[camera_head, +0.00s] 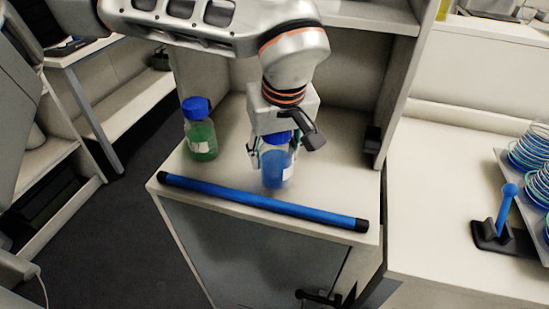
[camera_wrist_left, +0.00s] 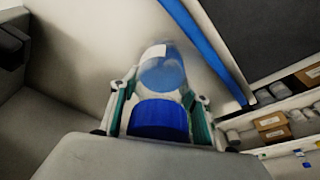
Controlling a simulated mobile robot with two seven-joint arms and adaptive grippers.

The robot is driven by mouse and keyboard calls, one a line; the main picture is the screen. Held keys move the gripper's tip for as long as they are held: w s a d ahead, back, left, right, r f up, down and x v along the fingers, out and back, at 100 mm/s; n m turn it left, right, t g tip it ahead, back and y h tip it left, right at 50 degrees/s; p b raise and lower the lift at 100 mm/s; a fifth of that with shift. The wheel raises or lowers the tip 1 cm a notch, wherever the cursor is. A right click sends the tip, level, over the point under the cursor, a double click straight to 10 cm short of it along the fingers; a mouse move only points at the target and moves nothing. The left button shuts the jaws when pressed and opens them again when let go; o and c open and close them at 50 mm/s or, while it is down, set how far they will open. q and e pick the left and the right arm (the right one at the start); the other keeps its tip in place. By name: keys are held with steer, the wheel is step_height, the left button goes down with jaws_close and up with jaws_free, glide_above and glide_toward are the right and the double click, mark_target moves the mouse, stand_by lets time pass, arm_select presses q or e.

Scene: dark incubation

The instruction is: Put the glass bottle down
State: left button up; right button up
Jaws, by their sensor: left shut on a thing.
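The glass bottle (camera_head: 277,168) has a blue cap and blue liquid, with a white label on its side. It is upright at the white cabinet top (camera_head: 228,178), right of a second bottle; I cannot tell whether its base touches the surface. My left gripper (camera_head: 268,150) comes down from above and is shut on this bottle around its cap and neck. In the left wrist view the bottle (camera_wrist_left: 163,72) and its blue cap (camera_wrist_left: 158,120) sit between the two fingers (camera_wrist_left: 160,108). My right gripper does not show.
A bottle with green liquid (camera_head: 201,140) and a blue cap stands to the left. A blue bar with black ends (camera_head: 262,203) runs along the cabinet's front edge. Shelf walls close off the back and right. A bench at right holds stacked dishes (camera_head: 530,150) and a blue-handled stand (camera_head: 506,207).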

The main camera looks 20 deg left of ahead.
arm_select(q)
steer(key=shift+f, duration=0.8)
steer(key=shift+r, duration=0.1)
steer(key=o, duration=1.1)
steer(key=shift+f, duration=0.25)
steer(key=o, duration=0.4)
steer(key=shift+o, duration=0.2)
steer(key=shift+r, duration=0.1)
